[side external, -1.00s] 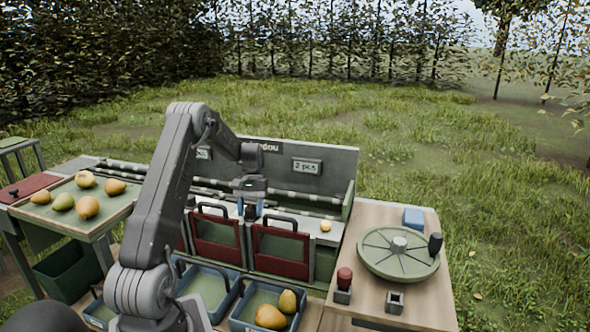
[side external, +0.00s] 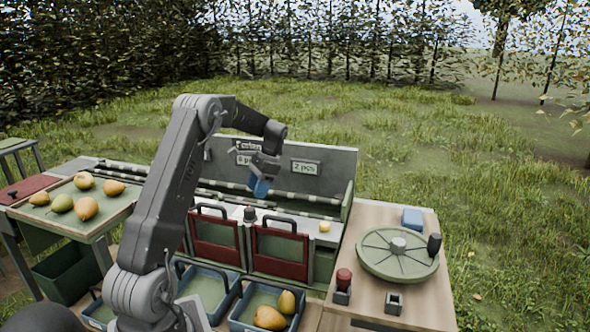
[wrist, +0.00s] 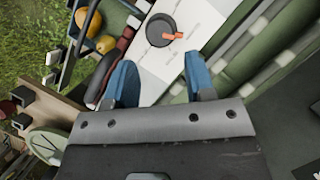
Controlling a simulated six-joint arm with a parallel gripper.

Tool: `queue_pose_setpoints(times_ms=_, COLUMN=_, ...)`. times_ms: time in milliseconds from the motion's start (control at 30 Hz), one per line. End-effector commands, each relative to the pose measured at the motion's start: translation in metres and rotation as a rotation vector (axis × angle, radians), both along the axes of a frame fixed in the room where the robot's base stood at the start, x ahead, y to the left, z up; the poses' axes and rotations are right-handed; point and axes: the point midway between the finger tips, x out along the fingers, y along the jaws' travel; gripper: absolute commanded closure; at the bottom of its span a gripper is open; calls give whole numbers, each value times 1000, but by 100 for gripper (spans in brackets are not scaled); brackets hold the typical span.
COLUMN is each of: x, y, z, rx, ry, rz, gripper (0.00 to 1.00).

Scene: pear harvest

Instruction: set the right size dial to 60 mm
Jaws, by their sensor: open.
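A dark round dial (side external: 249,213) stands on the pale shelf behind the red-framed gates. In the wrist view the dial (wrist: 161,30) has an orange pointer, aimed toward the right of that picture, on a white panel (wrist: 180,60). The scale marks are too blurred to read. My gripper (side external: 262,187) hangs above the shelf, tilted, clear of the dial. In the wrist view my gripper (wrist: 162,82) has its two blue fingers spread with nothing between them.
Two red-framed gates (side external: 280,268) with dark handles stand in front of the shelf. A "2 pcs" sign (side external: 306,167) is on the back wall. A green turntable (side external: 375,262) sits on the right bench. Pears lie on the left tray (side external: 101,226).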

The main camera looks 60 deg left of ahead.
Motion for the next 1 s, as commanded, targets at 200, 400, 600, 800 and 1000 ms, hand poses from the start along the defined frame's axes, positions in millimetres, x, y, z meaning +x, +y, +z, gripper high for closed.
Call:
queue_pose_setpoints(times_ms=200, x=17, y=0, z=40, rx=3, ry=-3, rz=-1, gripper=50)
queue_pose_setpoints(times_ms=400, x=28, y=-19, z=68, rx=21, ry=-29, rz=-10, gripper=50)
queue_pose_setpoints(times_ms=600, x=34, y=-51, z=87, rx=57, ry=-86, rz=-22, gripper=50)
queue_pose_setpoints(times_ms=800, x=37, y=-84, z=105, rx=86, ry=-146, rz=-32, gripper=50)
queue_pose_setpoints(times_ms=1000, x=35, y=-119, z=121, rx=112, ry=-209, rz=-39, gripper=50)
